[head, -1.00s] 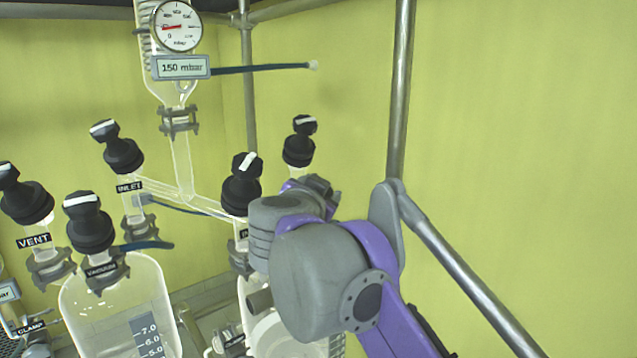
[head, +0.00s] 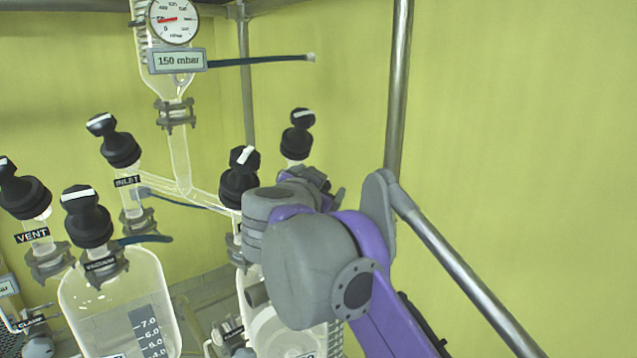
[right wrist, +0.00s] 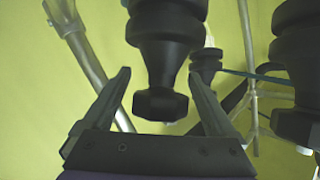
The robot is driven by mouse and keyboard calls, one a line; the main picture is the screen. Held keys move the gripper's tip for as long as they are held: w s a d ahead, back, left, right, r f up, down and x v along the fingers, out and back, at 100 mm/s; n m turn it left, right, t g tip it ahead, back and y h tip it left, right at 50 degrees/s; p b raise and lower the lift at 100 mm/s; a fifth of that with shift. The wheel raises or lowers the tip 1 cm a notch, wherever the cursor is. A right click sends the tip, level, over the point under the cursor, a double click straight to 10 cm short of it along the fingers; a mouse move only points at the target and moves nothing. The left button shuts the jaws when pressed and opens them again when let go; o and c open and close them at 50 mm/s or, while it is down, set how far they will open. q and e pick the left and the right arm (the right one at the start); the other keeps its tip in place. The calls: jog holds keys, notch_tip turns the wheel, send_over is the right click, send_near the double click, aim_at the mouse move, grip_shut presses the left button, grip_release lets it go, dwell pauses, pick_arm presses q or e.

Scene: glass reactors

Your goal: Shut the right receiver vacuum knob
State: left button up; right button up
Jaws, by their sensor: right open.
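The right receiver (head: 262,300) is a clear vessel, partly hidden behind my right arm in the head view. A black knob (head: 238,180) with a white bar stands above it, its label covered by my arm. Another black knob (head: 297,135) stands behind my right gripper (head: 318,182); no label on it shows. I cannot read which one is the vacuum knob. In the right wrist view my right gripper (right wrist: 160,74) is open, with one finger on each side of a black knob (right wrist: 165,55) whose narrow grip end points towards the palm. I see no clear contact. My left gripper is out of view.
The left receiver (head: 105,300) carries its own Vacuum knob (head: 88,218), with INLET (head: 118,145) and VENT (head: 25,190) knobs nearby. A gauge (head: 172,20) and a 150 mbar display (head: 177,60) hang above. A metal frame post (head: 398,90) stands behind my right arm.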

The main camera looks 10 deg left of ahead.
jog(key=shift+s, duration=0.1)
jog(key=s+r, duration=0.2)
jog(key=s, duration=0.8)
jog(key=shift+s+b, duration=0.3)
jog(key=shift+b, duration=0.15)
jog(key=shift+f, duration=0.15)
